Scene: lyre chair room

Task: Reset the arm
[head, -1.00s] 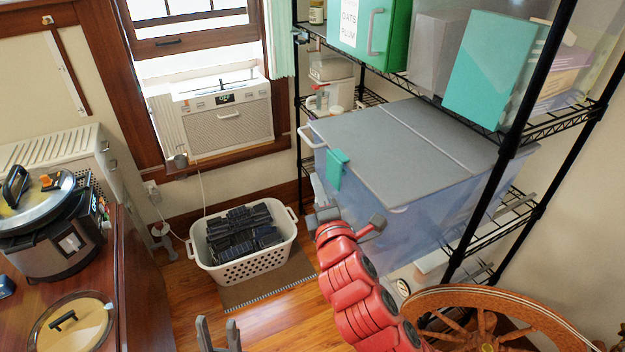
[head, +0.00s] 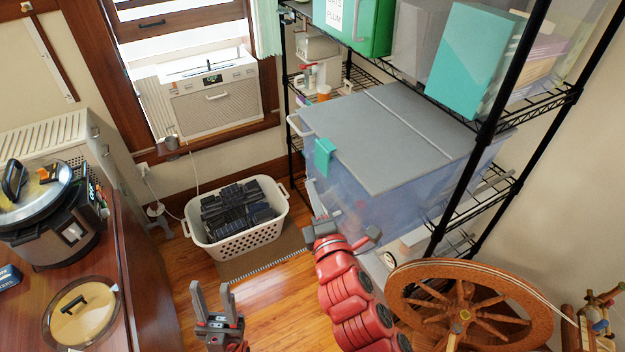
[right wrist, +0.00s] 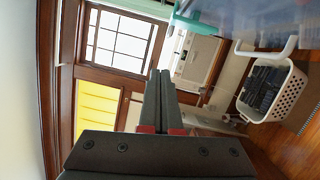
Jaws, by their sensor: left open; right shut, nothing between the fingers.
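My left gripper (head: 212,297) is at the bottom middle of the head view, pointing up with its two grey fingers apart and nothing between them. It is over the wooden floor, in front of the white laundry basket. My right arm (head: 348,290), red, reaches up from the bottom. Its gripper (head: 316,200) is beside the front of the large clear bin with a grey lid; whether it touches the bin is unclear. In the right wrist view the right gripper's dark fingers (right wrist: 160,98) are together and empty, pointing toward the window side.
The laundry basket (head: 238,243) holds dark items on a mat. The grey-lidded bin (head: 385,130) sits on a black wire shelf at right. A wooden spinning wheel (head: 468,268) stands at lower right. A wooden cabinet (head: 95,260) with a cooker (head: 45,215) is at left.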

